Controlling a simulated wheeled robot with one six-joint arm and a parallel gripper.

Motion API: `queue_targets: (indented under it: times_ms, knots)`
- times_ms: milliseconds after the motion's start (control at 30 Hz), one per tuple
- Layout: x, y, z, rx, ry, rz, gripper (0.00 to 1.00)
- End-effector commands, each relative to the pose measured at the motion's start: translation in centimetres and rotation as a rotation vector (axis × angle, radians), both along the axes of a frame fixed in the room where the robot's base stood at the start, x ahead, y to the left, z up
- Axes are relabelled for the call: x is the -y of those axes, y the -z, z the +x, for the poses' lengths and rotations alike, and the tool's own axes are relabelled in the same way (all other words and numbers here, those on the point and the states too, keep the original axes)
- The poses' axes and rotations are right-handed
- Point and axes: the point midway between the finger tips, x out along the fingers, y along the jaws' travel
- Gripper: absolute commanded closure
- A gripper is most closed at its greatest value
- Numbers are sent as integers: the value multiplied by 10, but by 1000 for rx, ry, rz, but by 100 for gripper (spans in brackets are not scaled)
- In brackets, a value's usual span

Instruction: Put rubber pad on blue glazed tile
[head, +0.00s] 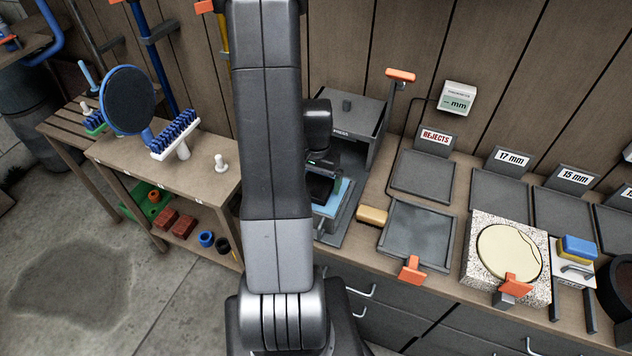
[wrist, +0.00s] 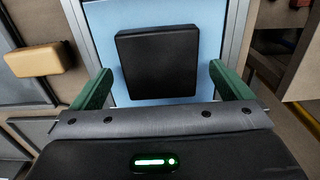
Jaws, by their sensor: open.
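The black square rubber pad (wrist: 158,62) lies flat on the blue glazed tile (wrist: 108,40) in the wrist view, with tile showing around it. My gripper (wrist: 162,82) is open, its green fingers on either side of the pad with a gap at each side. In the head view my arm hides part of the scene. There the blue tile (head: 330,209) shows on the grey press bed below my gripper (head: 323,186). The dark pad (head: 319,188) partly shows beside a green finger.
The grey press (head: 347,108) stands behind the tile. A tan block (head: 372,215) lies just right of it, next to a grey tray (head: 420,234). The rejects tray (head: 422,174) and a speckled slab (head: 482,222) with a cream disc are farther right.

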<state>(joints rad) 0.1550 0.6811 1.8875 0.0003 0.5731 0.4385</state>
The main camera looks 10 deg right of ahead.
Motion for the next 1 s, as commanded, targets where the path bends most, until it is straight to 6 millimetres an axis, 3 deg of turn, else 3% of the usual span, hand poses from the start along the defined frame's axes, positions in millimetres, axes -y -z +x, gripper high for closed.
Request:
queue_targets:
  times_ms: [500,700,1000]
  knots:
    - [0,-91,1,4,0,-1,1]
    - [0,-105,0,2,0,0,1]
    - [0,-107,0,0,0,0,0]
